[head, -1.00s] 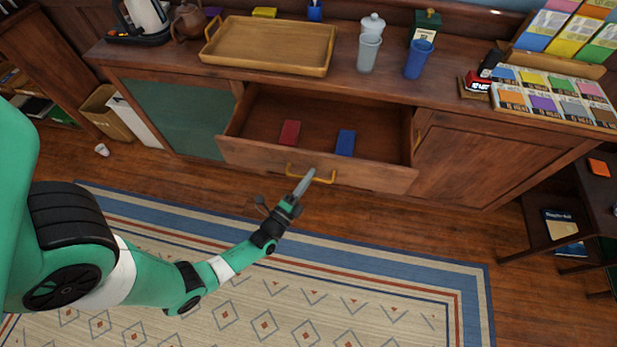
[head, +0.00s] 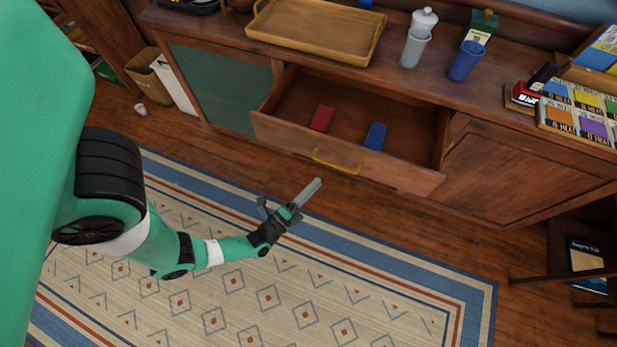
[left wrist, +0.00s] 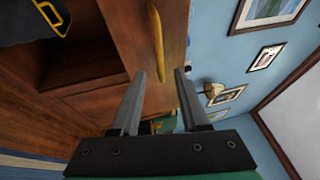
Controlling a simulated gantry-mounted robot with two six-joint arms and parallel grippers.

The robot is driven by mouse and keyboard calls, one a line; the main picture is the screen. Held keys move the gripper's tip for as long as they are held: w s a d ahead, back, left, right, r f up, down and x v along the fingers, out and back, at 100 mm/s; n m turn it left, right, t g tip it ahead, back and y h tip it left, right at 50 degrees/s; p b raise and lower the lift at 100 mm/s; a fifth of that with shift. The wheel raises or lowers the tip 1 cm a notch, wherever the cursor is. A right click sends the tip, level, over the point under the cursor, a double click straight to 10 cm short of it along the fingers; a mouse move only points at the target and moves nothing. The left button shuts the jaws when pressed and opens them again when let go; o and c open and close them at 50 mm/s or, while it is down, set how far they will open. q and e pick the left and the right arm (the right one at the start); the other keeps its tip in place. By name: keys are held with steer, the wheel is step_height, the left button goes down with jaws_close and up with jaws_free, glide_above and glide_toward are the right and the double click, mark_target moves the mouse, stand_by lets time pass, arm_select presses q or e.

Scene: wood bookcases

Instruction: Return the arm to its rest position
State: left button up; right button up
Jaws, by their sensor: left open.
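My left gripper (head: 312,192) is open and empty in the head view, above the rug's edge and in front of the open drawer (head: 400,174). It is apart from the drawer's yellow handle (head: 337,161). In the left wrist view the two fingers (left wrist: 155,98) stand apart with nothing between them, and the yellow handle (left wrist: 157,45) shows beyond them. The drawer holds a red box (head: 322,118) and a blue box (head: 376,136). My right gripper is not in view.
A paper bag (head: 148,72) and a small white cup (head: 140,109) stand on the floor at left. The patterned rug (head: 340,300) is clear.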

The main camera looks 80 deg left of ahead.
arm_select(q)
steer(key=v, duration=0.2)
steer(key=shift+s+d, duration=0.2)
steer(key=shift+s, duration=0.05)
stand_by(0.4)
